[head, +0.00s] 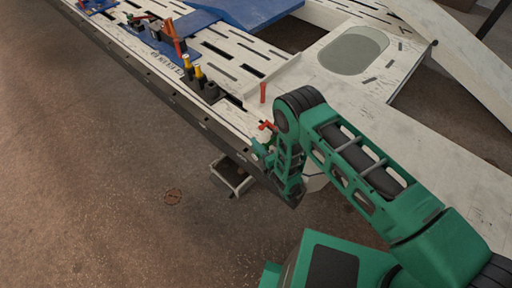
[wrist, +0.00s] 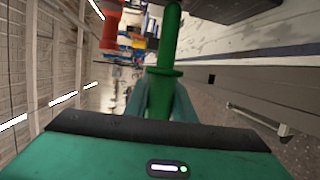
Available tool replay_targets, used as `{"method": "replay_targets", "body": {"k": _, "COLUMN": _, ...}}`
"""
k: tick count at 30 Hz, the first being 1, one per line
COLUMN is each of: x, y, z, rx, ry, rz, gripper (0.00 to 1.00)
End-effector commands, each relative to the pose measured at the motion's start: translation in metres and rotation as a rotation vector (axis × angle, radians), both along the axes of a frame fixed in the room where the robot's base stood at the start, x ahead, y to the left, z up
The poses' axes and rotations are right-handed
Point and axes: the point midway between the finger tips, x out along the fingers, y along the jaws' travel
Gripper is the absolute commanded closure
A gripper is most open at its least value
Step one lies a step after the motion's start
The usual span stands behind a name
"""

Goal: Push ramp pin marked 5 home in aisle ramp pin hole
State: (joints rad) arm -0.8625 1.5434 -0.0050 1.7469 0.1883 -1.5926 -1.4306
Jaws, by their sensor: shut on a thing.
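My gripper (head: 262,150) is beside the bench's front edge, near its near end. In the wrist view its two fingers (wrist: 160,100) are shut on a green pin (wrist: 169,48). The pin is a round rod with a wide collar just beyond the fingers. Its far end runs up to the picture's top edge, against or in front of a dark part. I see no number 5 on it. I cannot tell the hole, or whether the pin is in one. In the head view the pin cannot be told apart from my green gripper.
The white slotted bench (head: 290,85) carries a red post (head: 263,92) and a red handled piece (head: 266,125) close to my gripper. Yellow-topped tools (head: 199,74) stand farther along its edge. A small bin (head: 232,175) is on the floor below. The floor at left is clear.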

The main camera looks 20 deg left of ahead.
Motion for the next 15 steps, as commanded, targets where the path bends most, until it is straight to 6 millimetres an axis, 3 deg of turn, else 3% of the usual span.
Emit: {"method": "replay_targets", "body": {"k": 15, "x": 0.0105, "y": -0.0041, "z": 0.0004, "rx": 0.002, "ry": -0.001, "rz": 0.000, "gripper": 1.00}}
